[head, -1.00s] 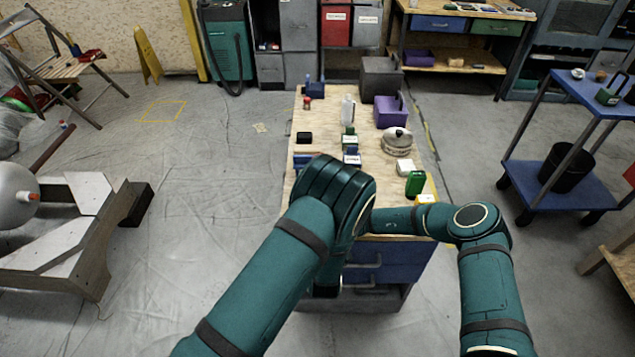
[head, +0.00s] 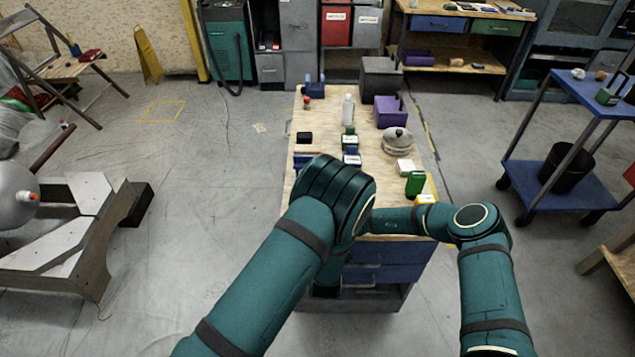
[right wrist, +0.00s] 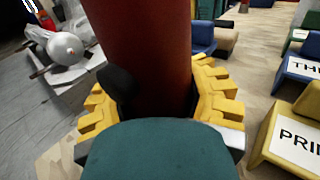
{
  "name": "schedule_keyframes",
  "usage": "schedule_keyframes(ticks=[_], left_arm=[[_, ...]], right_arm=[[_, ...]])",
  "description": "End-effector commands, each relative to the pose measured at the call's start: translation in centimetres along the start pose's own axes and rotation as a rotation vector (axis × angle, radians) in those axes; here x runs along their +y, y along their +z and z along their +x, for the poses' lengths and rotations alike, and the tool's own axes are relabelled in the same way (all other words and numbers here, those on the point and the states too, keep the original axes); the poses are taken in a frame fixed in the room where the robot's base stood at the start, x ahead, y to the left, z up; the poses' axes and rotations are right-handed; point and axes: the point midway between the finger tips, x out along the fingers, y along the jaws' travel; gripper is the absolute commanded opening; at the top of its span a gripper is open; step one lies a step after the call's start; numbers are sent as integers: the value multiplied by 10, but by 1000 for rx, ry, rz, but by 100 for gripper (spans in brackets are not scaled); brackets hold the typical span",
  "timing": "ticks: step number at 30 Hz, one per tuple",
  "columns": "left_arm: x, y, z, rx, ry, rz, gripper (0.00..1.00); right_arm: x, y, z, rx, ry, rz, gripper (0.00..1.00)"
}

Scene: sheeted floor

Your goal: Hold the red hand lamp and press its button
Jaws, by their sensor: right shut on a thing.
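In the right wrist view, the red hand lamp (right wrist: 150,45) is a thick dark-red cylinder standing close in front of the camera. The yellow-padded fingers of my right gripper (right wrist: 157,98) are on either side of it, shut on it. A dark rounded piece (right wrist: 118,82) shows against the lamp's left side; I cannot tell whether it is the button or a fingertip. In the head view, my left arm's wrist hides the lamp and both grippers, over the near end of the workbench.
The wooden workbench (head: 322,112) holds several items: a purple bin (head: 390,112), a round metal lidded thing (head: 397,138), a green container (head: 415,184) and small labelled boxes. A blue cart (head: 560,180) stands at the right. Open floor (head: 215,170) lies left of the bench.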

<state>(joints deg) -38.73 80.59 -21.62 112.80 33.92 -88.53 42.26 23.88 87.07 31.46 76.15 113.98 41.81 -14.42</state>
Motion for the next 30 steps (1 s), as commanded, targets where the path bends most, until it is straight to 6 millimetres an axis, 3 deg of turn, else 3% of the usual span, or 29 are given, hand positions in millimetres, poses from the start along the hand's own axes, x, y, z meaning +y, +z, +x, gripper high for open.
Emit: schedule_keyframes(ticks=[2,3,30], left_arm=[[0,0,0,0,0,0,5],[0,0,0,0,0,0,0],[0,0,0,0,0,0,0]], right_arm=[[0,0,0,0,0,0,0],[0,0,0,0,0,0,0],[0,0,0,0,0,0,0]])
